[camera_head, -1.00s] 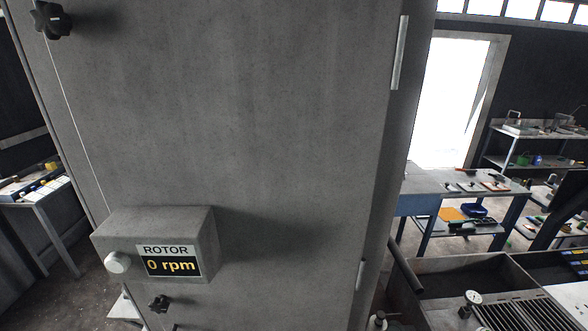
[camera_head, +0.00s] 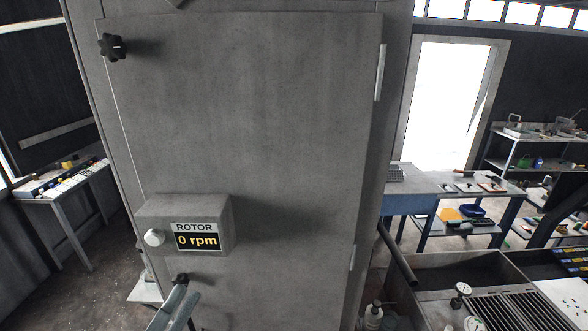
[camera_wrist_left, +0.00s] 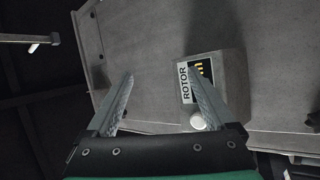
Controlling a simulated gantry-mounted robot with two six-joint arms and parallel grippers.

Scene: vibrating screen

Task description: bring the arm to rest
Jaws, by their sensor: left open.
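My left gripper (camera_head: 181,296) shows at the bottom of the head view, in front of the grey cabinet door (camera_head: 260,120) and just below the rotor box (camera_head: 220,212). In the left wrist view its two fingers (camera_wrist_left: 165,82) are spread apart with nothing between them. The rotor box also shows there (camera_wrist_left: 228,85), beyond the right finger. Its display (camera_head: 196,241) reads 0 rpm, and a white knob (camera_head: 154,238) sits to its left. My right gripper is not in view.
Black knobs are on the door's left side, one high (camera_head: 112,46) and one low near my gripper (camera_head: 181,278). A table with small items (camera_head: 70,185) stands at left. A workbench (camera_head: 425,186) and an open-topped bin (camera_head: 465,270) are at right.

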